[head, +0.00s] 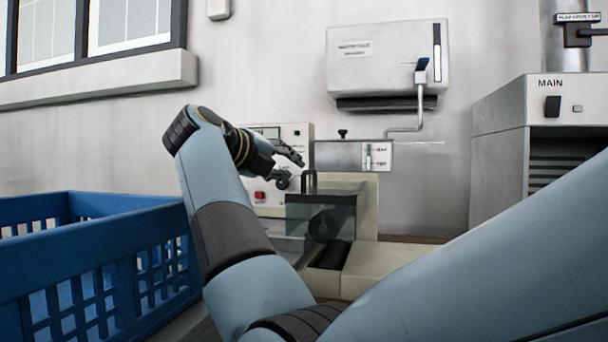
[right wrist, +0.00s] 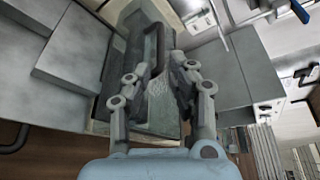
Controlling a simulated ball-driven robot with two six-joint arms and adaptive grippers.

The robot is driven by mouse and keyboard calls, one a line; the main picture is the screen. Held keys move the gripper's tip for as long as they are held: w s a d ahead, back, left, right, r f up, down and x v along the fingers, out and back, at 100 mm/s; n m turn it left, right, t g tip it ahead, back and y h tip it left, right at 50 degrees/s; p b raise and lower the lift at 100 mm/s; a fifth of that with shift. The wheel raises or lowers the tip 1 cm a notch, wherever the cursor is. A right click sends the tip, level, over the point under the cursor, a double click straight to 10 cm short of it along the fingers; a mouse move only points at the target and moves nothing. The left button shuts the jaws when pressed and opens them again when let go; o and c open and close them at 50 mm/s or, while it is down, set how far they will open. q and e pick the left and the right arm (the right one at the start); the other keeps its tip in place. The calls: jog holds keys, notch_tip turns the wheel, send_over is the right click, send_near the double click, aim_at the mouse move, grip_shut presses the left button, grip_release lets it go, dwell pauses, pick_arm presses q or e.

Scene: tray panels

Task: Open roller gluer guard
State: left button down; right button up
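The roller gluer (head: 388,268) is a cream bench machine in the middle of the head view. Its guard (head: 342,212) is a dark see-through cover, lying down over a dark roller. A black bar handle (head: 309,180) stands on the guard's top. My right gripper (head: 300,167) is open, just left of the handle in the head view. In the right wrist view the open fingers (right wrist: 154,72) point at the guard (right wrist: 160,105), with the handle (right wrist: 153,50) showing between and beyond them. I cannot tell whether they touch it. My left gripper is not in view.
A blue crate (head: 72,275) fills the left. A control panel (head: 265,195) with a red switch stands behind the gripper. A grey box with a lever (head: 385,65) hangs on the wall above. A cabinet marked MAIN (head: 497,150) stands at the right.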

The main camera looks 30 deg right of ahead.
aim_at(310, 173)
jog(key=b+x, duration=0.1)
jog(key=x, duration=0.8)
grip_shut()
